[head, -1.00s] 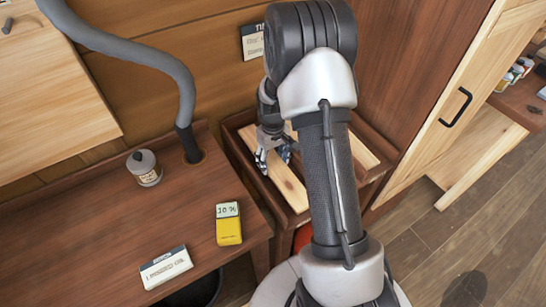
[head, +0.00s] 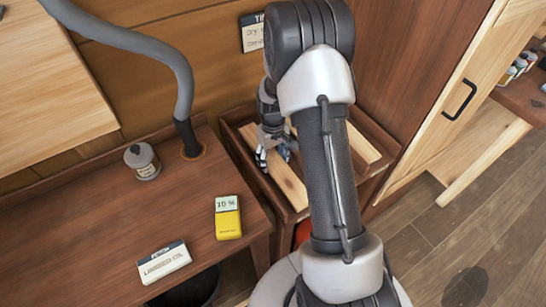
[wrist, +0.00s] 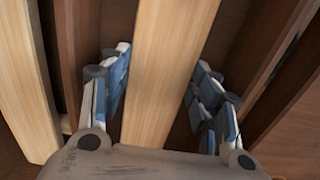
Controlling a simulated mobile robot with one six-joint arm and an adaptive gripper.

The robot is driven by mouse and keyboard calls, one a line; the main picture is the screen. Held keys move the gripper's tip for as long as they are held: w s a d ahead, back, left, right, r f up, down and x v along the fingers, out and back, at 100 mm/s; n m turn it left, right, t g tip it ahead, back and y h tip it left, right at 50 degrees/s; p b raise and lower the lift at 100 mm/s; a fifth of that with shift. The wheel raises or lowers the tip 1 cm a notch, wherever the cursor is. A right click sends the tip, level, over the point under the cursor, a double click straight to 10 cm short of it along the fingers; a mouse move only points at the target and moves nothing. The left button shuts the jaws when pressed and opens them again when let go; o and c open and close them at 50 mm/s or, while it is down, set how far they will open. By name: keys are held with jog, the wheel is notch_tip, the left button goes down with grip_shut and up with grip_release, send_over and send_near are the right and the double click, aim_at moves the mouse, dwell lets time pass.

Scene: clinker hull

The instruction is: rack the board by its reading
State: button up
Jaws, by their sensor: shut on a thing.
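My gripper (head: 272,158) is down in the brown wooden rack (head: 228,137), behind my arm in the head view. In the wrist view its blue-padded fingers (wrist: 160,95) stand on either side of a pale board (wrist: 165,70), shut on it. In the head view a pale board (head: 290,187) lies under the gripper, partly hidden by my arm. A second pale board (head: 362,146) lies to the right in the rack. Another pale board (wrist: 30,85) shows at the left of the wrist view. A yellow meter (head: 228,224) on the bench reads 10 %.
The brown bench (head: 95,215) carries a small lidded jar (head: 142,161) and a white label card (head: 164,262). A grey hose (head: 165,60) rises from the bench. A sign (head: 252,33), partly hidden, hangs behind the rack. A pale door with a black handle (head: 459,100) stands right.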

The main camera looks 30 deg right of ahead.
jog(key=shift+f, duration=0.15)
jog(key=o, duration=1.3)
notch_tip(320, 180, up, 12)
jog(key=shift+r, duration=0.1)
jog(key=s+a+r+t, duration=0.1)
jog(key=s+a+r, duration=0.35)
jog(key=r, duration=0.45)
jog(key=s+a+r+t, duration=0.1)
jog(key=s+a+r, duration=0.2)
jog(key=s, duration=0.3)
jog(key=s+a+r+t, duration=0.1)
jog(key=s+a+r, duration=0.2)
jog(key=s, duration=0.4)
jog(key=s+a+r+t, duration=0.1)
jog(key=s+a+r, duration=0.1)
jog(key=s, duration=0.4)
jog(key=shift+s+a+r+t, duration=0.15)
jog(key=shift+s+a+r, duration=0.05)
jog(key=shift+a, duration=0.25)
jog(key=shift+s+a+r+t, duration=0.15)
jog(key=shift+a+r, duration=0.05)
jog(key=shift+a, duration=0.25)
